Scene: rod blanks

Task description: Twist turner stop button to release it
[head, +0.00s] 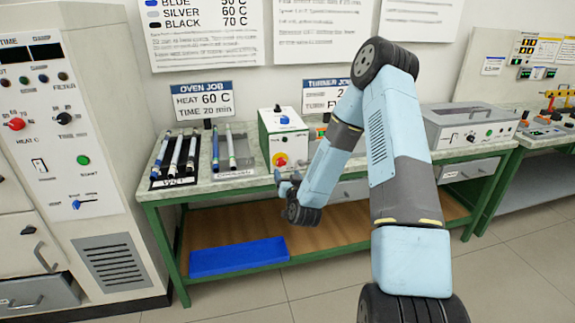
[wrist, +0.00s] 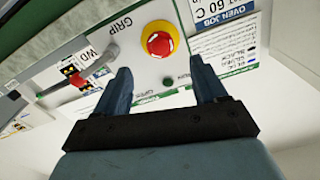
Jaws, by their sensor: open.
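The stop button is a round red mushroom head on a yellow collar. In the wrist view the stop button (wrist: 159,40) sits on a white panel with a GRIP label beside it. In the head view the red stop button (head: 280,160) is low on the front of a white box with green edges (head: 268,128). My gripper (head: 280,177) is in front of that box, just below the button in the picture. In the wrist view my gripper (wrist: 160,72) is open and empty, its two blue fingers apart. The button appears beyond the fingertips, between their lines; contact is not visible.
A rack of dark and silver rods (head: 175,155) stands left of the box on the green-framed bench. A grey machine (head: 470,128) is at its right. A blue tray (head: 238,257) lies on the lower shelf.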

